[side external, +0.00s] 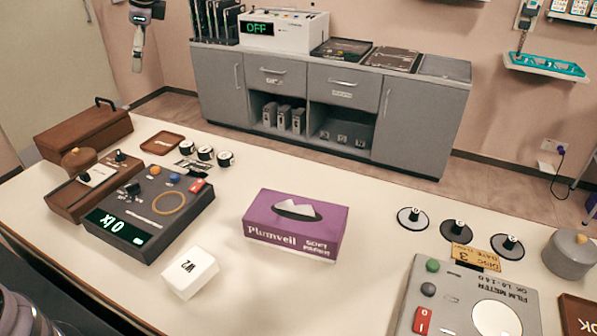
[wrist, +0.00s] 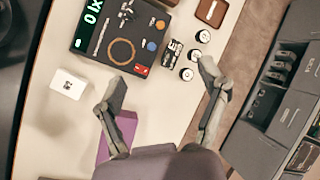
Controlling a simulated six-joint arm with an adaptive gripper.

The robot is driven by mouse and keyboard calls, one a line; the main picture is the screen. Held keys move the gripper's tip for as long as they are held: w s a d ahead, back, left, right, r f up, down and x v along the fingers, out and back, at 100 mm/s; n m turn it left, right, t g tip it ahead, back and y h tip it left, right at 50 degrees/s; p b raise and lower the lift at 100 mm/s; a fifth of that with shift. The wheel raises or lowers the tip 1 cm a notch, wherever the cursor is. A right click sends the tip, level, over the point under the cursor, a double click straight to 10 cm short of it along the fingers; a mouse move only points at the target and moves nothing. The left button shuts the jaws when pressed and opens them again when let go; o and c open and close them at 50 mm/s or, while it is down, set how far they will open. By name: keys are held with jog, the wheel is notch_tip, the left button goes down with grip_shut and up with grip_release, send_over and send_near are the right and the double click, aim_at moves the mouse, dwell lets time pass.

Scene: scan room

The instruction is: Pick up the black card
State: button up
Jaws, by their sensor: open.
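A small dark card with pale marks, which looks like the black card (side external: 190,163), lies flat on the white table (side external: 375,190). It is right of the grey device with a lit display (side external: 150,215), near several small black-and-white round pieces (side external: 205,152). In the wrist view the dark card (wrist: 172,52) lies between that device and the round pieces, beyond my fingertips. My gripper (wrist: 165,88) is open and empty, its two grey fingers spread above the table.
A purple tissue box (side external: 296,225) stands mid-table, partly behind a finger in the wrist view. A white block (side external: 190,272) is in front. A brown tray (side external: 162,142) lies behind the card. A film meter (side external: 440,300) and black knobbed discs (side external: 459,231) are at right.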

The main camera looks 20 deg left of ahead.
jog(key=w+f+m+g+y, duration=0.1)
jog(key=w+f+m+y, duration=0.15)
jog(key=w+f, duration=0.45)
jog(key=w+f+m+g+y, duration=0.15)
jog(key=w+f, duration=0.25)
jog(key=f, duration=0.5)
jog(key=w+f+m+t+y, duration=0.1)
jog(key=w+f+m+y, duration=0.15)
jog(key=f, duration=0.55)
jog(key=m+y, duration=0.2)
jog(key=m, duration=0.2)
send_near(194, 165)
jog(key=a, duration=0.2)
jog(key=shift+w+a+f+n+g, duration=0.2)
jog(key=shift+a+f+n+g, duration=0.05)
jog(key=shift+a+f, duration=0.05)
jog(key=shift+s+a+f, duration=0.1)
jog(key=shift+a+f, duration=0.15)
jog(key=x, duration=0.7)
jog(key=shift+d+f, duration=0.1)
jog(key=shift+f, duration=0.05)
jog(key=c, duration=0.9)
jog(key=shift+c, duration=0.5)
